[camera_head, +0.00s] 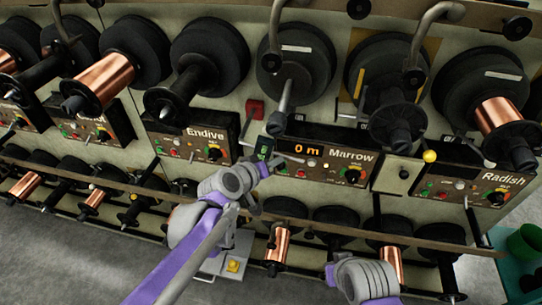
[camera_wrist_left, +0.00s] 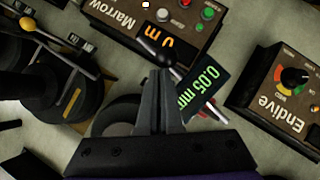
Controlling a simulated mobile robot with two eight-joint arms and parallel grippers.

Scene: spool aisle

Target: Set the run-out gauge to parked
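The run-out gauge shows in the left wrist view as a small dark box with a green "0.05 mm" readout (camera_wrist_left: 203,90). A thin metal rod runs behind it. In the head view the gauge (camera_head: 264,148) is small, just left of the Marrow control panel (camera_head: 335,165). My left gripper (camera_head: 262,168) is right at the gauge in the head view. In the left wrist view its two fingers (camera_wrist_left: 157,78) are together just left of the readout, with nothing clearly between them. Whether they touch the gauge or rod I cannot tell.
The Endive panel (camera_head: 190,143) is to the left and the Radish panel (camera_head: 470,182) to the right. Black and copper spools stick out above and below. A lever with a yellow knob (camera_head: 430,156) is right of Marrow. A red button (camera_head: 255,109) sits above the gauge.

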